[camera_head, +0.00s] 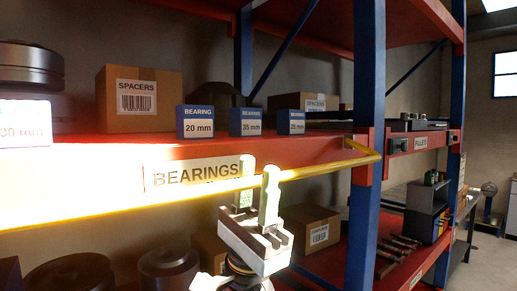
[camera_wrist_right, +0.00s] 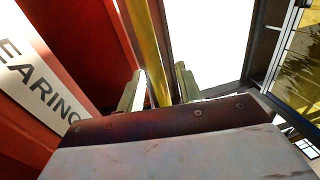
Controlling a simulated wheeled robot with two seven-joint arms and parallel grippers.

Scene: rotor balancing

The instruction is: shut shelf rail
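The yellow shelf rail (camera_head: 325,168) runs along the front of the red shelf, apart from the shelf edge. At its right end it bends back toward the blue post. My right gripper (camera_head: 258,186) is in front of the BEARINGS label, its fingers on either side of the rail. In the right wrist view the rail (camera_wrist_right: 148,45) passes between the fingertips (camera_wrist_right: 158,88), with a gap showing, so the gripper looks open around it. Whether a finger touches the rail is unclear. My left gripper is not in view.
Blue bearing boxes (camera_head: 245,122) and a SPACERS carton (camera_head: 138,95) stand on the red shelf (camera_head: 300,150). The blue post (camera_head: 366,215) rises right of my gripper. A carton (camera_head: 318,232) and dark round parts sit on the level below.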

